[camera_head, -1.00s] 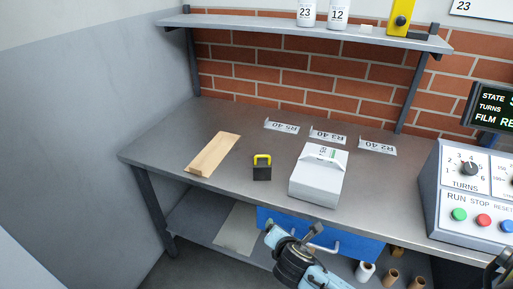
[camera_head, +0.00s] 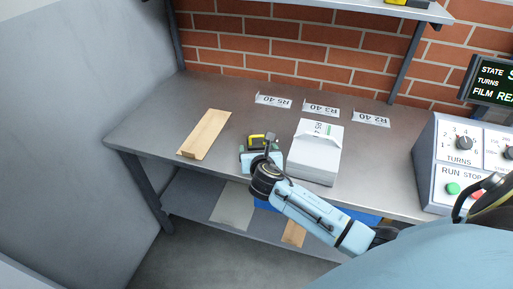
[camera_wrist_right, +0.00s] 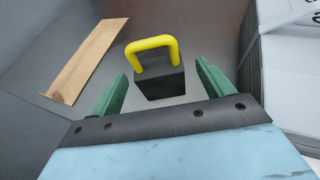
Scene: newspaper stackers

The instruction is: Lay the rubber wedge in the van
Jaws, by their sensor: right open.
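The rubber wedge (camera_wrist_right: 165,82) is a black block with a yellow loop handle. It stands on the grey table, and in the head view my right gripper partly hides it, with the yellow handle (camera_head: 256,136) still showing. My right gripper (camera_wrist_right: 160,85) is open, with its green fingers on either side of the near part of the block and apart from it. In the head view my right gripper (camera_head: 261,146) hangs low over the table at the wedge. My left gripper is not in view. No van shows.
A white box-like stack (camera_head: 315,152) stands close to the right of the wedge. A flat wooden piece (camera_head: 205,134) lies to the left. Several label holders (camera_head: 321,108) line the back. A control panel (camera_head: 462,155) stands at the right. The table's left end (camera_head: 145,140) is clear.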

